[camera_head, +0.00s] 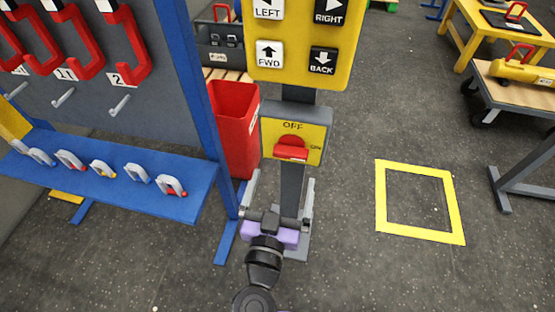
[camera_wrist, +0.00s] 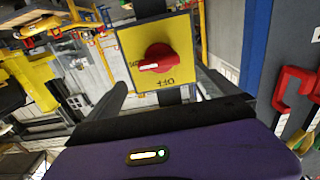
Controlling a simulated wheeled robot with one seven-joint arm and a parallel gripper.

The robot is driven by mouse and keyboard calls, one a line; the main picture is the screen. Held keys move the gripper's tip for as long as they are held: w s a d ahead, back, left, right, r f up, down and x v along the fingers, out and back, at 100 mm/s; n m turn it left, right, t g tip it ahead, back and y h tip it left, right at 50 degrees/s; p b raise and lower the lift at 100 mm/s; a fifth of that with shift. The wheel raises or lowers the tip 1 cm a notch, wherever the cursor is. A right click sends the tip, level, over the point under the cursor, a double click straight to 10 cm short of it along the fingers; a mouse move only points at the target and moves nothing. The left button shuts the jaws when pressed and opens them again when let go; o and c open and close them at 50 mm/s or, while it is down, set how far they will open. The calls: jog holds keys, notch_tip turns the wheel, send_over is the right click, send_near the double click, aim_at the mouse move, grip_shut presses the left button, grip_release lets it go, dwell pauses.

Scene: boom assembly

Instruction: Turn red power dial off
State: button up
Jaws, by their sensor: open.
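The red power dial (camera_head: 292,147) sits on a yellow panel (camera_head: 312,153) below the yellow button board. OFF is printed above the dial and ON at its right. In the wrist view, the dial (camera_wrist: 160,58) appears upside down, and its white mark points left, toward the partly hidden ON label. My gripper (camera_head: 281,182) is open and empty, below and in front of the panel in the head view. In the wrist view, the fingers of my gripper (camera_wrist: 161,78) stand apart at either side of the dial's lower area, not visibly touching it.
The yellow button board (camera_head: 298,40) hangs above the panel. A red bin (camera_head: 236,130) stands behind at left, beside a blue rack (camera_head: 110,170) with shackles and red hooks. A yellow floor square (camera_head: 420,237) and open floor lie to the right.

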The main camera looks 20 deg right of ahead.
aim_at(290, 157)
jog(key=shift+p+x, duration=0.65)
jog(key=shift+x, duration=3.3)
jog(key=shift+d, duration=0.1)
jog(key=c, duration=1.4)
jog(key=shift+o, duration=0.2)
